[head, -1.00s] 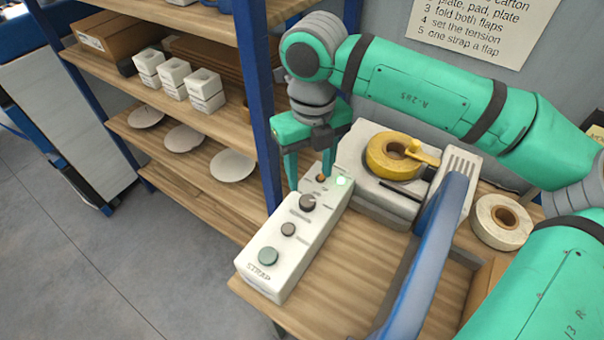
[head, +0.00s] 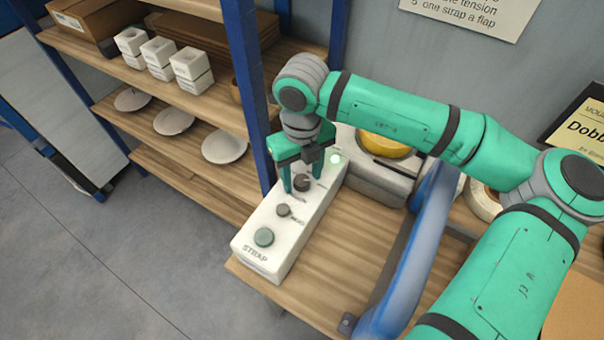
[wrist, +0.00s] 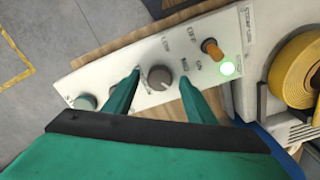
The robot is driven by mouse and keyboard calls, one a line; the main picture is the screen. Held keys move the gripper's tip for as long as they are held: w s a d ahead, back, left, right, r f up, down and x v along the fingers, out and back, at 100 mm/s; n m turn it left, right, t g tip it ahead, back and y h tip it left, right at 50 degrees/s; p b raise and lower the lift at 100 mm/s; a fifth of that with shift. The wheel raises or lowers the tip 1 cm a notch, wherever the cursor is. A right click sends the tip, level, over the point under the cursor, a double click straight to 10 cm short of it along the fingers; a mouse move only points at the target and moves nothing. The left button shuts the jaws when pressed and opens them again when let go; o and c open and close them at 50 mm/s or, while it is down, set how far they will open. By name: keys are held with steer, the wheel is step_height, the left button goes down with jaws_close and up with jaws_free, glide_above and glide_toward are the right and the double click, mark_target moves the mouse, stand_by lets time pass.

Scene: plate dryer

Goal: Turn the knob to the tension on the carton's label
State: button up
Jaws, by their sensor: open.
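The white control box (head: 262,228) marked STRAP lies on the wooden table. Its dark grey tension knob (wrist: 159,77) sits between my gripper's two fingers in the wrist view; the knob also shows in the head view (head: 302,183). My gripper (head: 303,185) is open, pointing down, with fingers on either side of the knob; I cannot tell whether they touch it. An orange toggle switch (wrist: 211,47) stands next to a lit green lamp (wrist: 228,68). A smaller grey knob (head: 283,210) and a green button (head: 264,237) are nearer. No carton label is readable.
A strapping machine with a yellow roll (wrist: 300,72) stands right of the box. A blue arched frame (head: 420,250) rises over the table. A shelf (head: 185,130) with plates and white blocks stands left.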

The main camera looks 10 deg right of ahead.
steer(key=shift+f, duration=0.1)
steer(key=c, duration=1)
steer(key=shift+c, duration=0.2)
steer(key=n, duration=0.5)
steer(key=shift+n, duration=0.4)
steer(key=n, duration=0.5)
steer(key=shift+n, duration=0.4)
steer(key=o, duration=1)
